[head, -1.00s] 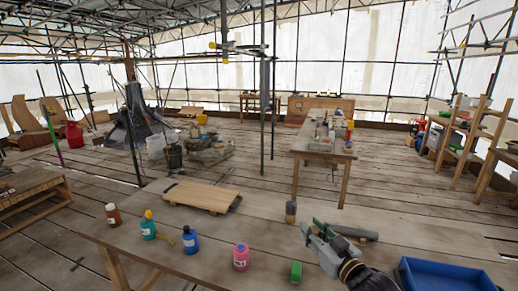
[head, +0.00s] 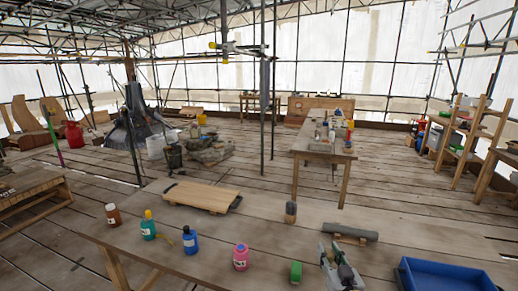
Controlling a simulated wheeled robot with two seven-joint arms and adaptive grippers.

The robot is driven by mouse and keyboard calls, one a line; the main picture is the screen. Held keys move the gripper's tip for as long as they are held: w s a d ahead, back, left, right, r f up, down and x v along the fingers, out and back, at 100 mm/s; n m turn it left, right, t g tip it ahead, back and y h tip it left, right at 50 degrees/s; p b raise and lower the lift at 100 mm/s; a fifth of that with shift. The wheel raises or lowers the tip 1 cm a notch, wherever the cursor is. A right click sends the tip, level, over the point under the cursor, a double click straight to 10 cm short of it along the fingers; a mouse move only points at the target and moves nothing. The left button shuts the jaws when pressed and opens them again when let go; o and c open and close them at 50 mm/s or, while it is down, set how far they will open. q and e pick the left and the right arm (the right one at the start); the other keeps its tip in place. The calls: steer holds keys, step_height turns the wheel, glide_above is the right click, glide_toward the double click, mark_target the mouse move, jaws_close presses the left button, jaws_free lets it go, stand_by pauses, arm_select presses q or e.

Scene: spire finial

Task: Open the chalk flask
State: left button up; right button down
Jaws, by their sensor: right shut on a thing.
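My right gripper (head: 333,258) is at the bottom edge of the head view, over the near edge of the workbench, right of the green block (head: 296,271). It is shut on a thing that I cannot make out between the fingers. Several small bottles stand upright on the bench: a brown one (head: 113,214), a teal one with a yellow cap (head: 148,226), a blue one (head: 190,241) and a pink one (head: 241,257). I cannot tell which thing is the chalk flask. My left gripper is not in view.
A wooden board with dark handles (head: 200,197) lies at the bench's back left. A dark upright cylinder (head: 291,212) and a lying grey roll (head: 350,232) are behind my gripper. A blue tray (head: 445,275) is at right. The bench middle is clear.

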steer(key=s+f+h, duration=0.1)
steer(key=s+f, duration=0.2)
steer(key=f, duration=0.2)
steer(key=shift+f+m, duration=0.2)
steer(key=shift+m, duration=0.2)
steer(key=s+f, duration=0.1)
steer(key=f, duration=0.1)
steer(key=s+f, duration=0.4)
steer(key=shift+f, duration=0.35)
